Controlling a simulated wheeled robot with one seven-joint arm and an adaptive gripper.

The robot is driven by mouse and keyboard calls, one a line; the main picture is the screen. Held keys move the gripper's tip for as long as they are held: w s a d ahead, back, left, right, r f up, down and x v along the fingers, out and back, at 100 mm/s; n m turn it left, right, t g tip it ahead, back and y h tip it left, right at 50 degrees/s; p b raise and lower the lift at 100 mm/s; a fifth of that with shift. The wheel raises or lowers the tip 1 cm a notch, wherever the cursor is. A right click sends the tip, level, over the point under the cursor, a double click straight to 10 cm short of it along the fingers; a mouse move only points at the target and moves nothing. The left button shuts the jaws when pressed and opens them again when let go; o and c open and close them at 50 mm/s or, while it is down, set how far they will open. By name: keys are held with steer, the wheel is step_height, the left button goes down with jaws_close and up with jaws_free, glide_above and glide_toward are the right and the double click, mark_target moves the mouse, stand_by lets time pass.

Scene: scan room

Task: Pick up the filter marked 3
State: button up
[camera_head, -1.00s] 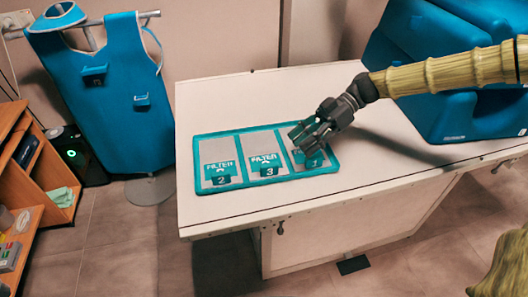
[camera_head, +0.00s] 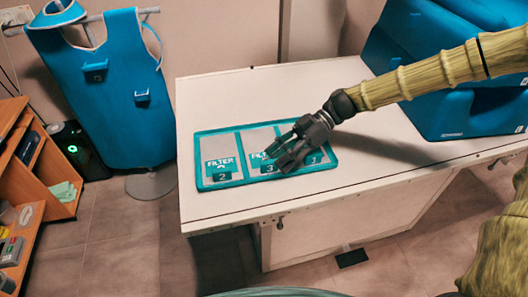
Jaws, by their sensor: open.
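The filter marked 3 (camera_head: 258,168) lies in the middle compartment of a teal-rimmed tray (camera_head: 214,188) on the white table. My gripper (camera_head: 275,158) is open and reaches in from the right, its fingers in front of or above the right part of this filter and hiding some of its label. I cannot tell whether they touch it. The filter marked 2 (camera_head: 221,168) lies in the left compartment. The filter marked 1 (camera_head: 315,158) lies in the right compartment, partly hidden by my gripper.
The white table (camera_head: 380,190) is clear in front of and right of the tray. A large blue block (camera_head: 470,105) stands at the table's right rear. A blue apron (camera_head: 110,110) hangs on a stand to the left. A wooden shelf (camera_head: 30,165) stands at the far left.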

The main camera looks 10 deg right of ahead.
steer(key=shift+c, duration=0.5)
jaws_close()
